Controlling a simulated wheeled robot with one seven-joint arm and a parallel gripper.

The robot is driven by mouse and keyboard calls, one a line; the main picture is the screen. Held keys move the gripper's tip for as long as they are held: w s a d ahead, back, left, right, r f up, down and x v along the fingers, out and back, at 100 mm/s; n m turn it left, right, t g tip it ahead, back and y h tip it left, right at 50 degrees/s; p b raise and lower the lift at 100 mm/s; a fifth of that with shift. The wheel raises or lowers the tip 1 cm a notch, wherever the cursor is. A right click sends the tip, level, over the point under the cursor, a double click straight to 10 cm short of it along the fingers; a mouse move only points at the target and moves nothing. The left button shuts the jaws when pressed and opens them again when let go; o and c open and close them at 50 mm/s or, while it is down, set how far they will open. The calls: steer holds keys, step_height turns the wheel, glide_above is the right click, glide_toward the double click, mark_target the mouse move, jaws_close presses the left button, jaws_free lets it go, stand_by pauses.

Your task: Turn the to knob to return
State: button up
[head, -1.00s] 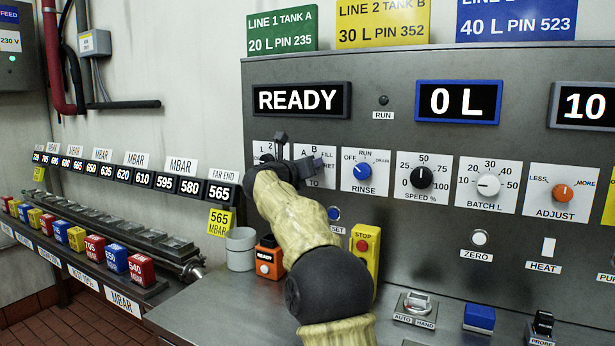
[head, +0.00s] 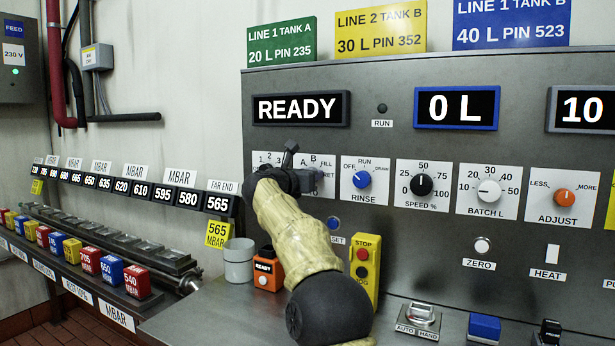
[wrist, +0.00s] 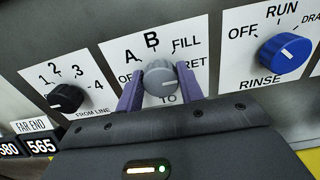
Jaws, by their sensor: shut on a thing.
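The grey TO knob (wrist: 160,78) sits on a white plate (wrist: 137,48) marked A, B, FILL and RET in the wrist view. RET stands for the return position on the label. Its short white mark points to the right, roughly towards RET. My gripper (wrist: 159,88) is shut on this knob, with one purple finger on each side of it. In the head view my gripper (head: 297,173) and wrist cover the knob and much of its plate.
The black FROM LINE knob (wrist: 66,98) is close on the left, and the blue RINSE knob (wrist: 286,56) on the right. Below in the head view are a grey cup (head: 239,262), an orange READY box (head: 267,273) and a yellow STOP box (head: 365,272).

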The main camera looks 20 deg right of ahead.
steer(key=o, duration=1)
steer(key=shift+w+f, duration=0.1)
steer(key=shift+f, duration=0.15)
steer(key=shift+r, duration=0.1)
steer(key=shift+a, duration=0.1)
steer(key=b+v, duration=0.2)
steer(key=v, duration=1.5)
steer(key=shift+a, duration=0.15)
steer(key=shift+r, duration=0.1)
